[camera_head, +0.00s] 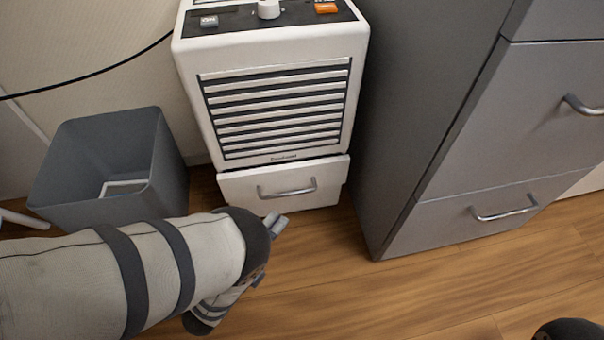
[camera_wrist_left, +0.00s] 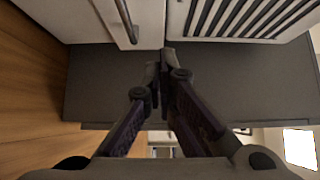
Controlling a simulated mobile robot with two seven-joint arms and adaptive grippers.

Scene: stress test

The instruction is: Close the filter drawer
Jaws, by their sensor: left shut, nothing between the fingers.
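The filter drawer (camera_head: 240,187) is the white bottom drawer of a white appliance (camera_head: 186,70) with dark vent slats. Its front stands out a little from the body, and it has a grey bar handle (camera_head: 287,189). My left gripper (camera_head: 275,222) is just in front of and below the drawer's front in the head view, shut and empty. In the left wrist view, the shut fingertips (camera_wrist_left: 163,62) point toward the drawer front (camera_wrist_left: 88,20), near its edge by the slats. I cannot tell whether they touch it.
A grey bin (camera_head: 75,190) stands left of the appliance, behind my left arm. A grey cabinet (camera_head: 510,125) with handled drawers stands close on the right. A black cable (camera_head: 95,75) runs along the wall. The wooden floor (camera_head: 400,295) in front is clear.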

